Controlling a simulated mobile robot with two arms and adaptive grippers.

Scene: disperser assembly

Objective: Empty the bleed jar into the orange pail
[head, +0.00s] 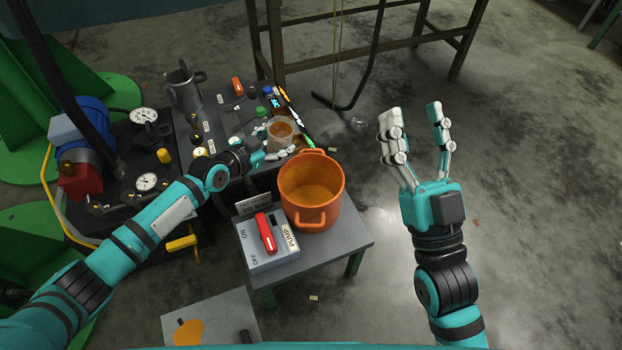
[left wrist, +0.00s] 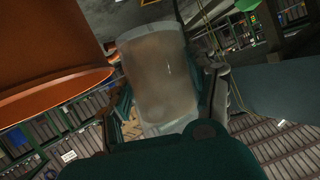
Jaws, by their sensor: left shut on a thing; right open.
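The bleed jar (head: 281,134) is a clear cup with brown contents, roughly upright in the head view. My left gripper (head: 276,154) is shut on it, up and left of the pail in that view. In the left wrist view the jar (left wrist: 155,75) shows cloudy brown between the fingers. The orange pail (head: 311,212) stands on a small grey table, with a brownish-orange inside; its wall (left wrist: 50,50) also shows at the left of the wrist view. The jar is beside the pail, not over its mouth. My right gripper (head: 416,128) is open and empty, right of the pail.
A switch box (head: 268,246) with a red lever and PUMP label stands against the pail's near left side. A dark bench top (head: 222,122) holds a metal pot (head: 184,88), gauges and small tools. Open concrete floor (head: 540,150) lies at the right.

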